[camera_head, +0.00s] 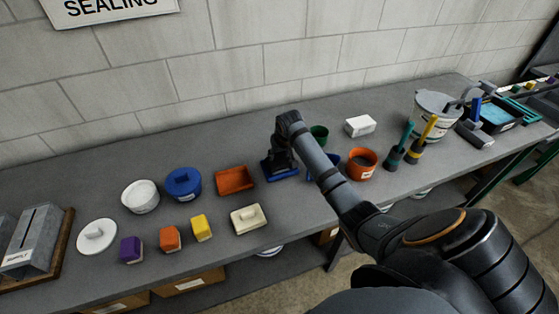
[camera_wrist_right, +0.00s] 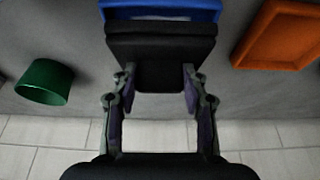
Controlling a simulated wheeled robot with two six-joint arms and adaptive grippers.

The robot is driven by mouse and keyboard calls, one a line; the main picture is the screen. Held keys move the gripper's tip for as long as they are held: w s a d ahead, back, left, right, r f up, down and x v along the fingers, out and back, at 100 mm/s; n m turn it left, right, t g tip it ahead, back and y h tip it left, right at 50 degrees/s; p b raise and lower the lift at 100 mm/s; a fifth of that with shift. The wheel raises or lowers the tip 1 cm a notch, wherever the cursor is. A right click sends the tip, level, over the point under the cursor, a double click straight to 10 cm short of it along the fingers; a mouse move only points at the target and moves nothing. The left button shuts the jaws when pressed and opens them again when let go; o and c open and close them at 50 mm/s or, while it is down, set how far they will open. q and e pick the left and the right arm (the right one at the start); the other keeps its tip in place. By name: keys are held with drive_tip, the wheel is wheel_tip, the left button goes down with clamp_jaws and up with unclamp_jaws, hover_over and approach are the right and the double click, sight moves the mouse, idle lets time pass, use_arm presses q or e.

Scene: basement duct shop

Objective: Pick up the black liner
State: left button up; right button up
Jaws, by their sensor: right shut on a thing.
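The black liner (camera_wrist_right: 160,46) is a dark block-like piece in the right wrist view, with its near end between my right fingertips. My right gripper (camera_wrist_right: 157,77) is shut on it. Beyond the liner shows the rim of a blue tray (camera_wrist_right: 160,4); I cannot tell whether the liner touches it. In the head view, the blue tray (camera_head: 281,174) lies on the bench under my right gripper (camera_head: 281,159), and the arm largely hides the liner. My left gripper is not in view.
An orange tray (camera_head: 235,180) lies left of the blue tray. A green cup (camera_head: 319,134) and an orange pot (camera_head: 361,164) stand to the right. A cream lidded container (camera_head: 248,219) is nearer the front edge. A block wall (camera_head: 270,70) closes the back.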

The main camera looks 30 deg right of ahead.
drive_tip(key=s+a+r+b, duration=0.2)
drive_tip(key=s+a+r, duration=0.1)
drive_tip(key=s+r, duration=0.8)
drive_tip(key=s, duration=0.2)
drive_tip(key=shift+s+b, duration=0.35)
drive_tip(key=shift+b, duration=0.05)
